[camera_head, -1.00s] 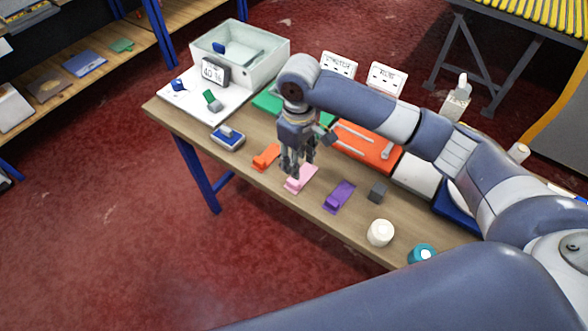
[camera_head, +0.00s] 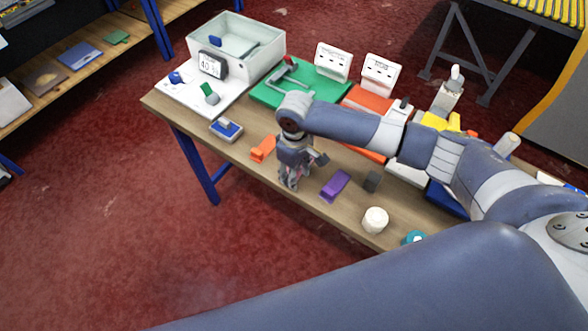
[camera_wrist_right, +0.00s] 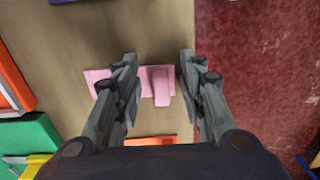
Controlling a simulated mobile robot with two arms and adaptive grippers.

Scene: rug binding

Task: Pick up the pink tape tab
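The pink tape tab (camera_wrist_right: 162,86) lies flat on the wooden table (camera_wrist_right: 160,20) in the right wrist view, with a raised part standing up from its base. My right gripper (camera_wrist_right: 158,60) is open, one finger on each side of the raised part. The left finger overlaps the flat pink base in the picture; I cannot tell whether it touches. In the head view my right gripper (camera_head: 289,183) is low over the table's front edge and hides most of the pink tab. My left gripper is not in view.
An orange tab (camera_head: 262,149) lies left of the gripper and a purple tab (camera_head: 335,185) right of it. A dark grey block (camera_head: 372,182) and a white round container (camera_head: 375,220) stand farther right. A blue-and-white item (camera_head: 226,130) lies farther left.

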